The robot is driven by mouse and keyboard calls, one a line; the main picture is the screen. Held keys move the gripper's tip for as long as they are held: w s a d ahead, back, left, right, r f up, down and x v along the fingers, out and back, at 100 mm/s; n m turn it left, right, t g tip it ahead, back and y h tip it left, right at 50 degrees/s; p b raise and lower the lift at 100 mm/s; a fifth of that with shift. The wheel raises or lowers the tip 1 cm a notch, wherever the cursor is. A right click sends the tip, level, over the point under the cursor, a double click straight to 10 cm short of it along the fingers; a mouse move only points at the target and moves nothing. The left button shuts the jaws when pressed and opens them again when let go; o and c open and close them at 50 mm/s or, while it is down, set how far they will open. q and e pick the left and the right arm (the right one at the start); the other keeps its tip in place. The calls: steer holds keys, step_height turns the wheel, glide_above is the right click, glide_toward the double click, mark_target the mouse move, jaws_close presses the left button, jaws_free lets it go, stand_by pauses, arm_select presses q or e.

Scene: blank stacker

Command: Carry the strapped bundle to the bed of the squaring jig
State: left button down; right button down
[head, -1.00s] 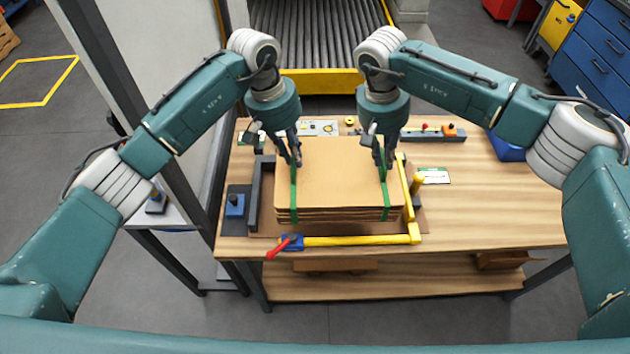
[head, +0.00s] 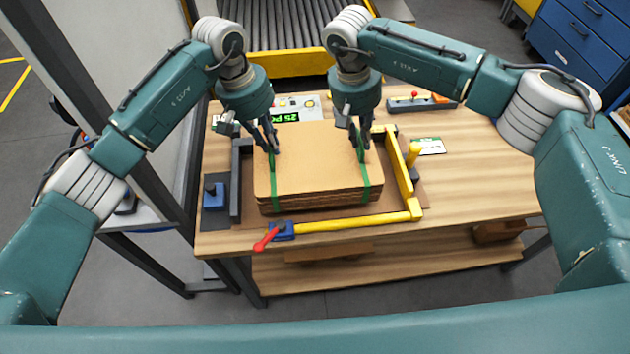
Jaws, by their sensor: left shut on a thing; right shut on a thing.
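The strapped bundle (head: 315,165) is a flat stack of brown card sheets with two green straps. It sits within the frame of the squaring jig (head: 350,225), between a dark fence on its left and yellow bars at its front and right. I cannot tell whether its underside touches the jig bed (head: 412,188). My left gripper (head: 270,148) is shut on the left strap at the top of the bundle. My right gripper (head: 360,148) is shut on the right strap.
A red-handled clamp (head: 268,240) is at the jig's front left corner. A blue block (head: 214,193) stands left of the dark fence. A panel with a green display (head: 290,113) is behind the bundle. The wooden table (head: 490,180) is clear at the right.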

mark_target(359, 151)
arm_select(q)
steer(key=shift+a, duration=0.1)
arm_select(e)
steer(key=shift+d, duration=0.15)
